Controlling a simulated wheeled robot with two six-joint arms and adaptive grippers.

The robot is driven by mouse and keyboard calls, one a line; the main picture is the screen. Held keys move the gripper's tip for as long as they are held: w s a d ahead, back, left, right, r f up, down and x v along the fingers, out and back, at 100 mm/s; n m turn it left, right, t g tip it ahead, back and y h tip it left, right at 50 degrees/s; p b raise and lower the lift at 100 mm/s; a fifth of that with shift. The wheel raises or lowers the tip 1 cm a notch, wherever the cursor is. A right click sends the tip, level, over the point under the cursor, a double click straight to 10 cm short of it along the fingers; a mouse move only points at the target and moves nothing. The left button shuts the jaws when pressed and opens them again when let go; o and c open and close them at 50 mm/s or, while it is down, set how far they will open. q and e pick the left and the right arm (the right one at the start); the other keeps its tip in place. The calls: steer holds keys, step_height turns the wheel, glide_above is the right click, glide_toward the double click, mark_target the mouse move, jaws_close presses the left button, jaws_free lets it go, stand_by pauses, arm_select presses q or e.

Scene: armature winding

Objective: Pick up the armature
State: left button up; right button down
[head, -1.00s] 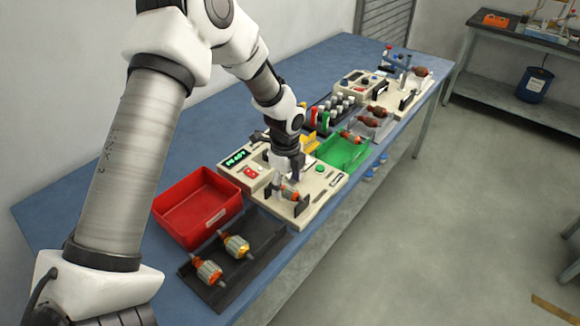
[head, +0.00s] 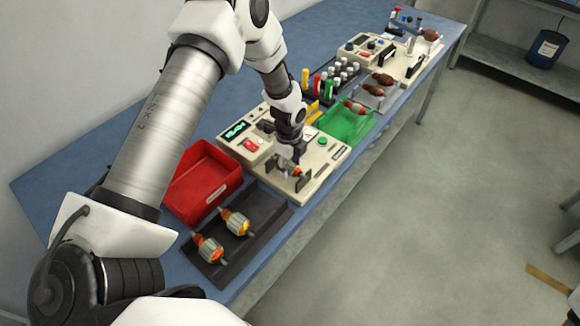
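An armature (head: 297,171) with an orange part sits between the black supports of the cream tester (head: 326,163). My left gripper (head: 288,164) is right at it, pointing down, and partly covers it. I cannot tell whether the fingers have closed on it. Two more armatures, with grey cores and orange-yellow windings, lie in the black tray (head: 262,246) in front: one at the left (head: 208,249) and one at the right (head: 235,222). My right gripper is not in view.
A red bin (head: 222,190) stands left of the tester. A green bin (head: 347,124) with a reddish-brown armature (head: 355,107) is behind it, near a grey bin (head: 383,92). Coloured bottles (head: 328,86) and a second cream device (head: 362,48) stand farther back.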

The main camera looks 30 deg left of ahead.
arm_select(q)
steer(key=shift+s, duration=0.1)
steer(key=c, duration=0.5)
steer(key=shift+f, duration=0.1)
jaws_close()
